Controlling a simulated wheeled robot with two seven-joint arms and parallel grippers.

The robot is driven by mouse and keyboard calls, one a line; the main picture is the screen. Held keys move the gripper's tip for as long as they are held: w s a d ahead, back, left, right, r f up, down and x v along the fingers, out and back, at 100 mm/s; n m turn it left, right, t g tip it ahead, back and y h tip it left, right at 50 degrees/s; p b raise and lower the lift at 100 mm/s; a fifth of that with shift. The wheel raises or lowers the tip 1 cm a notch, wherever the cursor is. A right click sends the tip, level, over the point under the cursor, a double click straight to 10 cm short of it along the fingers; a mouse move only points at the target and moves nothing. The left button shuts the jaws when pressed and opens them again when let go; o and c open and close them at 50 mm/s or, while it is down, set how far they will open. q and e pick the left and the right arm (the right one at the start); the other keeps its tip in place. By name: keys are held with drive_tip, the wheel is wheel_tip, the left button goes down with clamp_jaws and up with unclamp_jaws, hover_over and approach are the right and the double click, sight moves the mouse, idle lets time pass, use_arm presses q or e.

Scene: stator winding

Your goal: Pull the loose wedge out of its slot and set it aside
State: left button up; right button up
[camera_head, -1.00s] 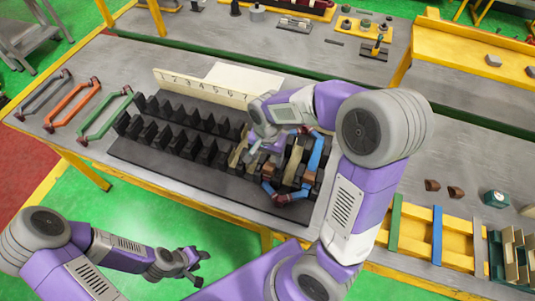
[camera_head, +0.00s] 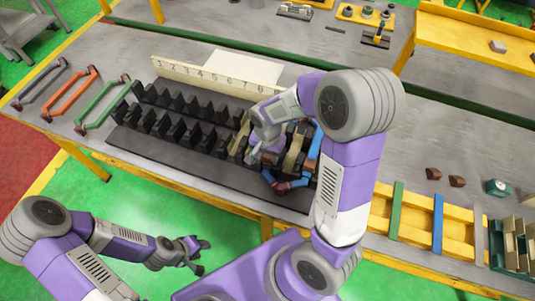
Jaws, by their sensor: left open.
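The dark stator block (camera_head: 170,160) on the bench has two rows of black teeth with slots between them. Two beige wedge-like strips lie among the teeth at its right part: one (camera_head: 240,138) left of my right gripper and one (camera_head: 294,152) right of it. I cannot tell which is loose. My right gripper (camera_head: 254,157) points down at the teeth between these strips; its fingertips are small and partly hidden, so its grip is unclear. Blue and brown coil parts (camera_head: 290,185) are close by on the right. My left gripper (camera_head: 203,256) is open and empty over the green floor, off the bench front.
A numbered beige board (camera_head: 205,77) stands behind the block, with a white sheet (camera_head: 245,66) behind it. Grey, orange (camera_head: 72,95) and green coils lie at the left. A yellow rack (camera_head: 415,220) with coloured strips is at the right. My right arm hides part of the bench.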

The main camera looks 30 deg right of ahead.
drive_tip(key=c, duration=0.7)
drive_tip(key=shift+o, duration=0.2)
drive_tip(key=shift+s+a, duration=0.3)
drive_tip(key=shift+a, duration=0.15)
drive_tip(key=shift+s+a, duration=0.6)
drive_tip(key=shift+s, duration=0.05)
use_arm(q)
drive_tip(key=shift+s+d, duration=0.1)
drive_tip(key=shift+s, duration=0.25)
use_arm(e)
drive_tip(key=o, duration=1.1)
drive_tip(key=shift+w, duration=0.1)
use_arm(q)
drive_tip(key=shift+r+p, duration=0.55)
drive_tip(key=shift+r, duration=0.05)
use_arm(e)
wheel_tip(320, 180, up, 8)
drive_tip(key=shift+f, duration=0.2)
